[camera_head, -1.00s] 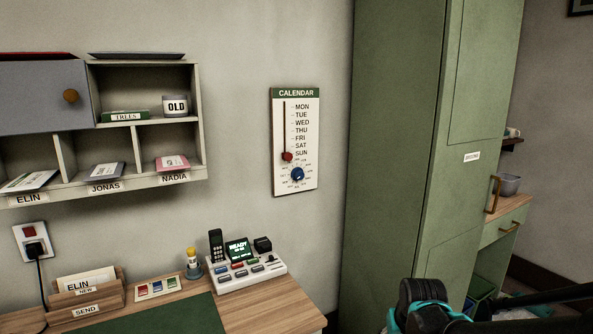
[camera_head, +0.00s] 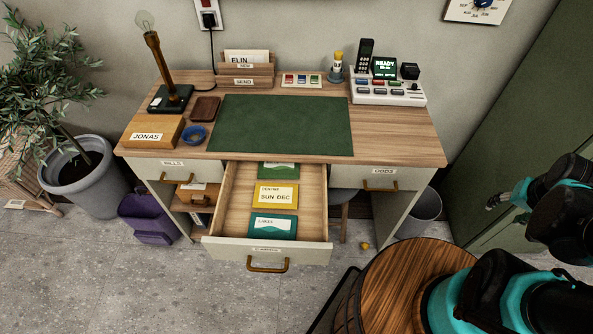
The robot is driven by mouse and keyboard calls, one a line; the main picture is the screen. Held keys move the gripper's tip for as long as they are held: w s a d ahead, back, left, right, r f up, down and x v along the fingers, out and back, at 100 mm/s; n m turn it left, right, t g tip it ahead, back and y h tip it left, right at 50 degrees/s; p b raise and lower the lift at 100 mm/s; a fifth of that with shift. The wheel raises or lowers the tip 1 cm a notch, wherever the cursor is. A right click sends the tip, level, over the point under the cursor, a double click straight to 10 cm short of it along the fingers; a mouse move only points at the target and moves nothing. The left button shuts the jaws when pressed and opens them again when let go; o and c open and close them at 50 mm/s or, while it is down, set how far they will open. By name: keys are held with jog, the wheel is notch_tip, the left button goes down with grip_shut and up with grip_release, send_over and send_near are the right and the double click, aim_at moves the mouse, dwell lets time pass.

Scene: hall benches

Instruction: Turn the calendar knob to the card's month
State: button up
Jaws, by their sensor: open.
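The calendar (camera_head: 462,14) on the wall is cut off by the top edge at the right. Only its lower part shows, with the blue knob (camera_head: 484,3) at the very edge; its pointer cannot be read. A yellow card (camera_head: 276,195) reading "SUN DEC" lies in the open middle drawer (camera_head: 315,210) of the desk, between two green cards. My gripper (camera_head: 497,200) is at the right, small and partly hidden by my arm. It is open, with nothing seen in it, well away from the calendar and drawer.
The desk (camera_head: 395,140) carries a lamp (camera_head: 160,70), a letter holder (camera_head: 246,75) and a phone console (camera_head: 388,92). A green cabinet (camera_head: 525,125) is at the right, a potted plant (camera_head: 75,170) at the left.

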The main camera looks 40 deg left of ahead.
jog(key=shift+o, duration=0.4)
dwell(0.6)
jog(key=n+t+y, duration=0.4)
jog(key=t+y, duration=0.6)
jog(key=y, duration=0.1)
send_near(488, 2)
jog(key=x, duration=0.9)
jog(key=shift+s, duration=0.1)
jog(key=shift+c, duration=0.4)
jog(key=c, duration=1.1)
